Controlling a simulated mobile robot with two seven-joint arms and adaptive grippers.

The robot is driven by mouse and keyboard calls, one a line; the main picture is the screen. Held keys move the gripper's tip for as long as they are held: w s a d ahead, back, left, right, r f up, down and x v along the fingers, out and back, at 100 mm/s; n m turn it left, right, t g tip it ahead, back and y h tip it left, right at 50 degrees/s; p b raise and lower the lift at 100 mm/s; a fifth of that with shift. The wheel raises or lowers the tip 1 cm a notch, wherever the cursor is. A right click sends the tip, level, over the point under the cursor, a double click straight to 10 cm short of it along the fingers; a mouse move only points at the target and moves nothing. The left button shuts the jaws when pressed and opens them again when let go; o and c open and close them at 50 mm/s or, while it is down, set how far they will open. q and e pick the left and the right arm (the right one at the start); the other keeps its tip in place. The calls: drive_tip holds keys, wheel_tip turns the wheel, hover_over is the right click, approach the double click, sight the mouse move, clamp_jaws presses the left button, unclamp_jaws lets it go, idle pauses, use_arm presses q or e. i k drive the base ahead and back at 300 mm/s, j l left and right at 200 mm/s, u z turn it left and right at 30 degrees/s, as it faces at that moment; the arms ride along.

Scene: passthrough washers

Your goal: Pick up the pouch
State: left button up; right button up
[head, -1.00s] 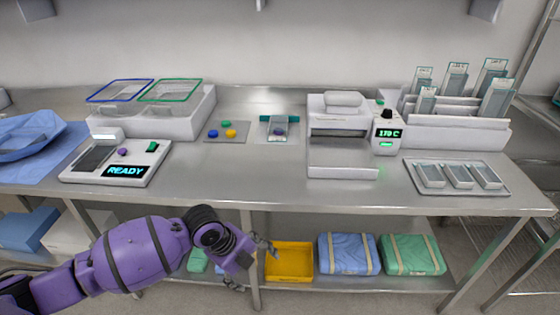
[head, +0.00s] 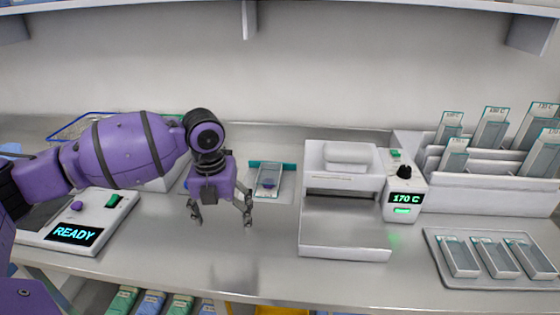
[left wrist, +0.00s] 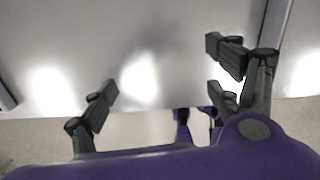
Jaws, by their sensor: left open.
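A clear pouch (head: 267,180) with a teal band along its far end lies on a small mat on the steel table, just right of my left gripper in the head view. My left gripper (head: 222,222) points down above the table, open and empty, in front of and left of that pouch. In the left wrist view, its spread fingers (left wrist: 160,85) have only bare steel and the table edge beyond them. Other clear teal-edged pouches stand in the rack (head: 480,180), and several lie in the grey tray (head: 458,287). My right gripper is out of view.
A white sealer (head: 345,240) with a "170 C" display (head: 404,198) stands right of the mat. A white device reading "READY" (head: 76,234) is at the left, under my arm. The table front between them is clear. A shelf edge (head: 380,8) runs overhead.

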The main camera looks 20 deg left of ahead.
sight(268, 173)
drive_tip(key=i, duration=1.05)
